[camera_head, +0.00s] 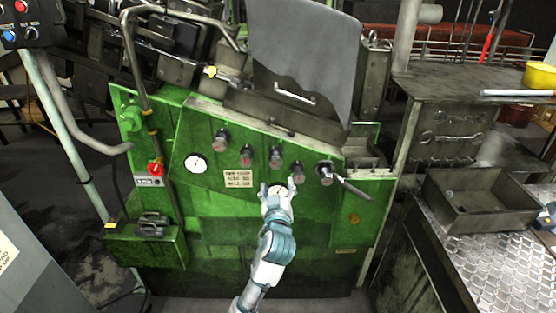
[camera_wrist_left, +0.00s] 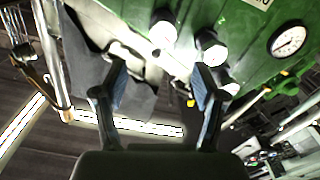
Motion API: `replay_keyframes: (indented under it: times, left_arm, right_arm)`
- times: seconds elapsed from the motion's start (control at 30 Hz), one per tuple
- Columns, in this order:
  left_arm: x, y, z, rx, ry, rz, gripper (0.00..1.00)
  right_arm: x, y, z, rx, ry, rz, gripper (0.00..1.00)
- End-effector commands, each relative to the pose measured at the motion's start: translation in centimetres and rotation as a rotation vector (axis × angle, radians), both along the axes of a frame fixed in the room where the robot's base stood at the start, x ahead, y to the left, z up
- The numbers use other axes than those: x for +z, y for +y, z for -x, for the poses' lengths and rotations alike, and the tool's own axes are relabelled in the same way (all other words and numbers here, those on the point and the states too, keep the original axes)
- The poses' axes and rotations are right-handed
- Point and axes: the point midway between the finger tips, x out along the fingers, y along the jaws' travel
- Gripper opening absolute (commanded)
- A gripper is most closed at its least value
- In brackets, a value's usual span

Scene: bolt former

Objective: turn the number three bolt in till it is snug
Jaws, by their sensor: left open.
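A row of several dark round bolt heads runs across the green machine front (camera_head: 215,215) in the head view. One bolt head (camera_head: 276,157) sits near the middle of the row. No numbers are readable, so I cannot tell which is number three. The rightmost bolt head (camera_head: 325,171) has a grey bar-like handle (camera_head: 352,188) sticking out down to the right. My right gripper is out of view.
A white gauge (camera_head: 195,163) and a label plate (camera_head: 239,179) are on the machine front. A red knob (camera_head: 155,169) is at left. A grey metal sheet (camera_head: 303,55) stands above the row. An empty metal tray (camera_head: 482,208) sits at right.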

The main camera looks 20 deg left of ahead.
Motion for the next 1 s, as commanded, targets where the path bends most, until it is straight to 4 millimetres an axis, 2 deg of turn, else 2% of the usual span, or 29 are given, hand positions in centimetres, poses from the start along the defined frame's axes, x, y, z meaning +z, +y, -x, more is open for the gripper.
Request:
replay_keyframes:
  times: [0.2, 0.5, 0.7, 1.0]
  left_arm:
    - [0.1, 1.8, -5.3, 0.005, 0.003, -0.002, 0.71]
    - [0.1, 3.3, -10.9, 0.003, 0.002, -0.001, 0.71]
    - [0.0, 3.7, -12.4, 0.001, 0.003, 0.000, 0.71]
    - [0.0, 3.7, -12.5, 0.001, 0.001, 0.000, 0.71]
  right_arm:
    - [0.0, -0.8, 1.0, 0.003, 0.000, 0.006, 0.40]
    - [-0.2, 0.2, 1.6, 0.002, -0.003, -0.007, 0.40]
    - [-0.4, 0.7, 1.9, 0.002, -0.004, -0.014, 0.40]
    - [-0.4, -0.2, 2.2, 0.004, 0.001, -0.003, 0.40]
